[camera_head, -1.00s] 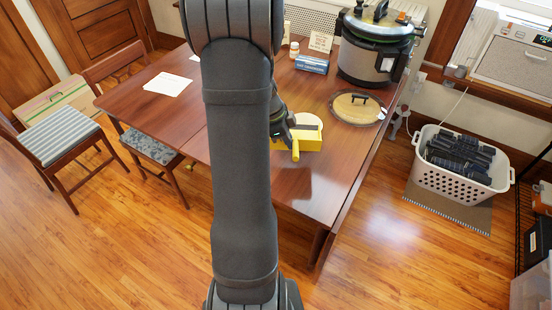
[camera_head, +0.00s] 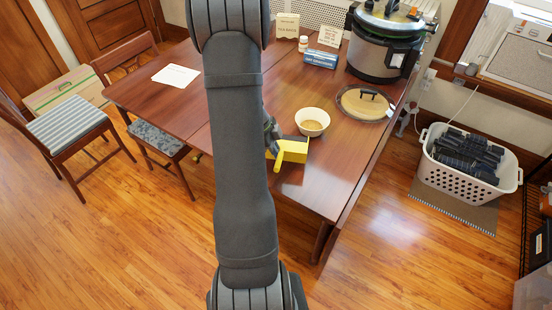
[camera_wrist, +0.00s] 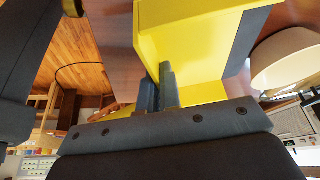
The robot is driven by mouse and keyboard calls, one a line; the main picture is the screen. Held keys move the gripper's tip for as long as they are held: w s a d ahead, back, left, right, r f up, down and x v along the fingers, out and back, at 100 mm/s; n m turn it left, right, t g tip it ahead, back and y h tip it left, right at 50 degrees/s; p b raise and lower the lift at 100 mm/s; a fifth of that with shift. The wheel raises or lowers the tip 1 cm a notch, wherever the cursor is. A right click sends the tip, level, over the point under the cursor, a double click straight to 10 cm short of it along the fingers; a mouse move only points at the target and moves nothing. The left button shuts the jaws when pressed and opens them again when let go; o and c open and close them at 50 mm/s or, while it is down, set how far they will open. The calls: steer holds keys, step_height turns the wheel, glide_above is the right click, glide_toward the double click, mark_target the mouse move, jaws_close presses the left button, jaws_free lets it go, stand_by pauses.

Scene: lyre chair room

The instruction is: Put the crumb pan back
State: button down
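The crumb pan (camera_head: 291,150) is a yellow scoop with a stubby yellow handle. It is at the near side of the wooden table, just left of and nearer than a cream bowl (camera_head: 312,117) with something brown inside. In the wrist view the yellow pan (camera_wrist: 190,45) fills the upper middle and shows a dark grey edge strip. My gripper (camera_wrist: 157,90) has its two fingers close together on a yellow wall of the pan. In the head view my gripper (camera_head: 271,132) is mostly behind my arm. Whether the pan touches the table is unclear.
On the table (camera_head: 315,185) a glass lid (camera_head: 364,103) lies right of the bowl, with a large cooker (camera_head: 383,45) behind it. A blue box (camera_head: 320,59), a small jar and cards stand at the back. The front right tabletop is clear.

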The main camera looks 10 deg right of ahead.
steer(key=shift+f, duration=2)
steer(key=shift+f, duration=0.15)
steer(key=c, duration=1.6)
jaws_free()
steer(key=shift+c, duration=0.2)
steer(key=v, duration=1.2)
steer(key=shift+r, duration=0.2)
